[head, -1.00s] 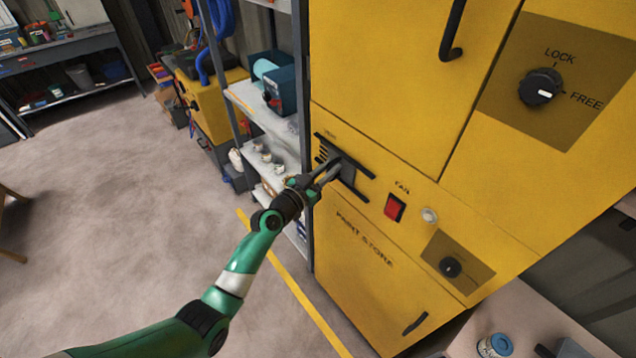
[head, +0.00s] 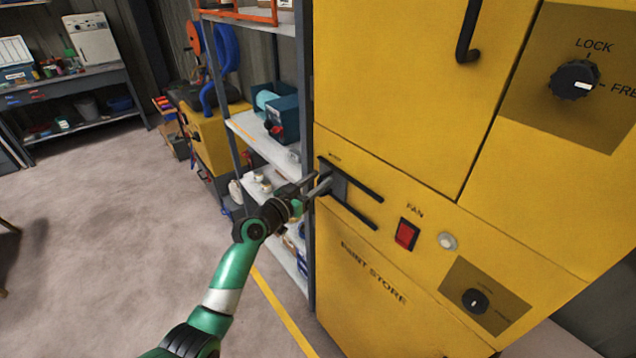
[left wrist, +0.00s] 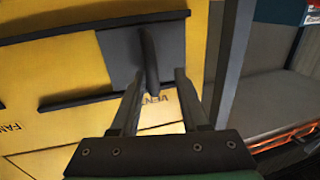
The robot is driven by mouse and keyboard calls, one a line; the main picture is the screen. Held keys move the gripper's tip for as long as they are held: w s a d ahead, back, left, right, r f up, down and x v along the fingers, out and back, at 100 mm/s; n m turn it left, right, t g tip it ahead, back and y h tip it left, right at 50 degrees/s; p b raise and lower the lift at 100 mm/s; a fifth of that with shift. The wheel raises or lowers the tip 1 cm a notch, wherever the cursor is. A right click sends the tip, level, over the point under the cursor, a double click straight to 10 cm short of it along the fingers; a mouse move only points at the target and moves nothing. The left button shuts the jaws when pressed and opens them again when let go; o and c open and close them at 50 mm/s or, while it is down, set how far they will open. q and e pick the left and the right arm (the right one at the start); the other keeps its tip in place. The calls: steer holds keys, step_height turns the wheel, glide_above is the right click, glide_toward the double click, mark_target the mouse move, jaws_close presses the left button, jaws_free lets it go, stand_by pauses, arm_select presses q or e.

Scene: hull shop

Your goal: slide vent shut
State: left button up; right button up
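The vent is on the yellow cabinet front, between two dark rails (head: 348,208). Its grey sliding plate (head: 340,186) sits at the rails' left end in the head view, with no slats showing. In the left wrist view the plate (left wrist: 116,55) has a dark upright tab (left wrist: 150,60). My left gripper (head: 322,184) is at the plate. In the left wrist view its fingers (left wrist: 160,78) are apart, one either side of the tab's lower end, with a gap on the right. The tab is close to the left finger; contact is unclear. My right gripper is out of view.
The cabinet (head: 400,130) also carries a red fan switch (head: 407,234), a round light button (head: 448,241) and knobs. A grey shelf unit (head: 307,120) stands close left of the vent. Open floor (head: 120,230) lies further left.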

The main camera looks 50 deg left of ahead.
arm_select(q)
steer(key=shift+w+r, duration=0.1)
steer(key=shift+r, duration=0.15)
steer(key=s+d+p, duration=0.1)
steer(key=s+d, duration=0.1)
steer(key=s, duration=0.9)
steer(key=shift+s, duration=0.2)
